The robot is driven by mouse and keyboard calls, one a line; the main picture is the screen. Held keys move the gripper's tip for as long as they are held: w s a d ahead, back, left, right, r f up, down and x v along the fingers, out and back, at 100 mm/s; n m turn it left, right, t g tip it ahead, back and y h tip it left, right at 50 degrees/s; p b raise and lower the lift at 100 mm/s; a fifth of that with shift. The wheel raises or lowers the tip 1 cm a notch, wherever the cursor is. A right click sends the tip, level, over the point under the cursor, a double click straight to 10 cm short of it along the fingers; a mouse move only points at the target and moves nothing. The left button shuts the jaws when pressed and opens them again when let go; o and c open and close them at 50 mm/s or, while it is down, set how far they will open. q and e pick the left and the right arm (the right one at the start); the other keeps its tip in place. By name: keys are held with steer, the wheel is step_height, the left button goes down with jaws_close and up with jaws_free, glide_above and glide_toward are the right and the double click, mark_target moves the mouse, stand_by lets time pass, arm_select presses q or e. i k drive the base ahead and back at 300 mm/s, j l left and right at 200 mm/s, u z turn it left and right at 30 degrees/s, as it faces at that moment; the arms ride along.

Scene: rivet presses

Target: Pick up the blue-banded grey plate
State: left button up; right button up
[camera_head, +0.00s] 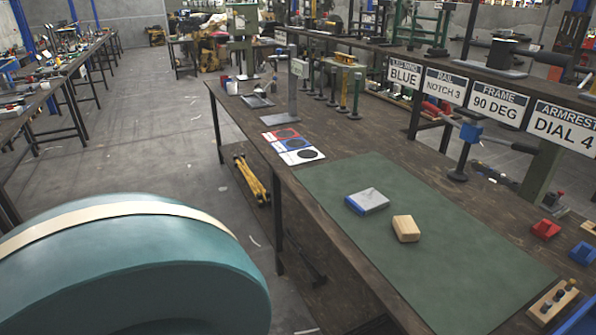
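The blue-banded grey plate (370,200) lies flat on the green mat (345,176) on the long workbench, towards the mat's left edge. Its blue band runs along the left side of the plate. A light wooden block (406,229) sits on the mat just to the right of the plate and nearer to me, apart from it. Neither of my grippers shows in the head view, and nothing touches the plate.
Cards with coloured circles (287,140) lie beyond the mat. A red block (545,229), a blue block (582,253) and a pegged wooden holder (552,301) sit at the right. A teal rounded object (150,265) fills the lower left.

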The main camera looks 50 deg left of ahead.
mark_target(367, 202)
steer(key=u, duration=1.25)
steer(key=j+z, duration=0.1)
steer(key=z, duration=0.3)
steer(key=i+j+z, duration=0.1)
steer(key=z, duration=0.3)
steer(key=j+z, duration=0.15)
steer(key=z, duration=0.3)
steer(key=j+z, duration=0.3)
steer(key=j, duration=0.2)
steer(key=k+j+z, duration=0.1)
steer(key=j+z, duration=0.25)
steer(key=j, duration=0.15)
